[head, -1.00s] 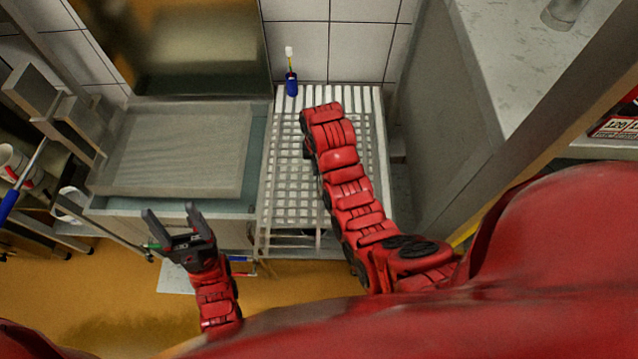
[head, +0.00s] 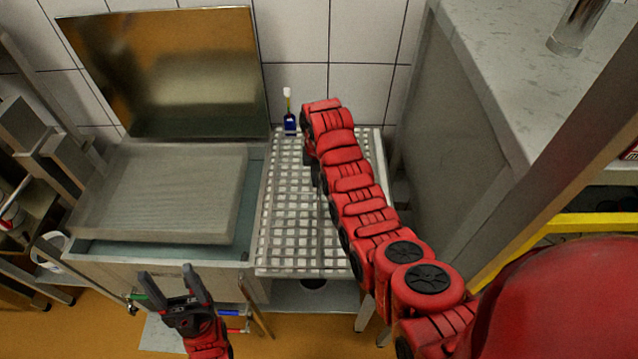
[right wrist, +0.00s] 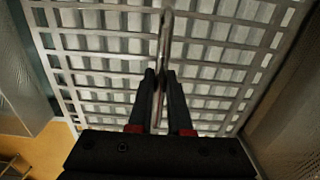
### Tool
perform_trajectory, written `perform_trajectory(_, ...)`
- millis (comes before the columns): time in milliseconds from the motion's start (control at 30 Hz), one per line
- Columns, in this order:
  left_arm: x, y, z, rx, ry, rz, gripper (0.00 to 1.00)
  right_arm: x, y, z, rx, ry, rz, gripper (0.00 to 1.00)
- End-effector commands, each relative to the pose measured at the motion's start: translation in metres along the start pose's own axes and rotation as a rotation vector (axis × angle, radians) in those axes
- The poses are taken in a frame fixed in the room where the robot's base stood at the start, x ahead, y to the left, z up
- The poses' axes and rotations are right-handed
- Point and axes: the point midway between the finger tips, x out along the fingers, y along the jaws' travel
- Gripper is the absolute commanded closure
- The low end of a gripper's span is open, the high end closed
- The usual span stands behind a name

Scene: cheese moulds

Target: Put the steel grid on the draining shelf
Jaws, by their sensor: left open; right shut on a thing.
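The steel grid (head: 268,232) is a grey lattice lying over the draining shelf (head: 374,143), whose pale slats show through its holes. Whether the grid rests on the slats or hangs just above them I cannot tell. In the right wrist view the grid (right wrist: 68,42) fills most of the picture. My right gripper (right wrist: 160,74) is shut on a thin upright bar at the middle of the grid. In the head view my right arm hides part of the grid and most of that gripper. My left gripper (head: 166,273) is open and empty, in front of the vat.
A steel vat (head: 95,262) with a tray-like plate (head: 170,195) stands left of the shelf. A blue bottle or brush (head: 290,122) stands at the shelf's back edge by the tiled wall. A grey cabinet (head: 455,165) closes off the right side.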

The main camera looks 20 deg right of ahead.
Motion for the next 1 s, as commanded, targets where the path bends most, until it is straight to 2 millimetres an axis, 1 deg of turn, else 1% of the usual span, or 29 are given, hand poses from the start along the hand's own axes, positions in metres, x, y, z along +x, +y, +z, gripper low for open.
perform_trajectory(67, -0.002, 0.000, 0.000, 0.000, 0.000, 0.000, 0.33, -0.002, 0.000, 0.006, 0.002, -0.004, 0.001, 1.00)
perform_trajectory(100, 0.007, 0.000, -0.001, 0.000, 0.000, 0.000, 0.33, 0.000, 0.000, 0.004, 0.001, 0.001, 0.000, 1.00)
perform_trajectory(200, 0.017, -0.001, -0.003, 0.000, 0.000, 0.000, 0.33, 0.012, 0.000, 0.003, 0.000, 0.002, -0.001, 1.00)
perform_trajectory(300, 0.019, -0.001, -0.003, 0.000, 0.000, 0.000, 0.33, 0.022, 0.000, 0.004, -0.001, 0.001, -0.001, 1.00)
perform_trajectory(467, 0.022, -0.001, -0.004, 0.000, 0.000, 0.000, 0.33, 0.031, 0.001, 0.005, 0.000, -0.004, 0.001, 1.00)
perform_trajectory(733, 0.021, -0.001, -0.004, 0.000, 0.000, 0.000, 0.33, 0.033, 0.000, 0.005, 0.000, -0.004, 0.001, 1.00)
perform_trajectory(767, 0.021, -0.001, -0.004, 0.000, 0.000, 0.000, 0.33, 0.034, 0.000, 0.004, 0.000, -0.003, 0.001, 0.79)
perform_trajectory(900, 0.021, -0.001, -0.004, 0.000, 0.000, 0.000, 0.33, 0.035, 0.000, 0.004, 0.000, -0.002, 0.001, 0.54)
perform_trajectory(1000, 0.021, -0.001, -0.004, 0.000, 0.000, 0.000, 0.33, 0.035, 0.000, 0.004, 0.000, -0.002, 0.000, 0.53)
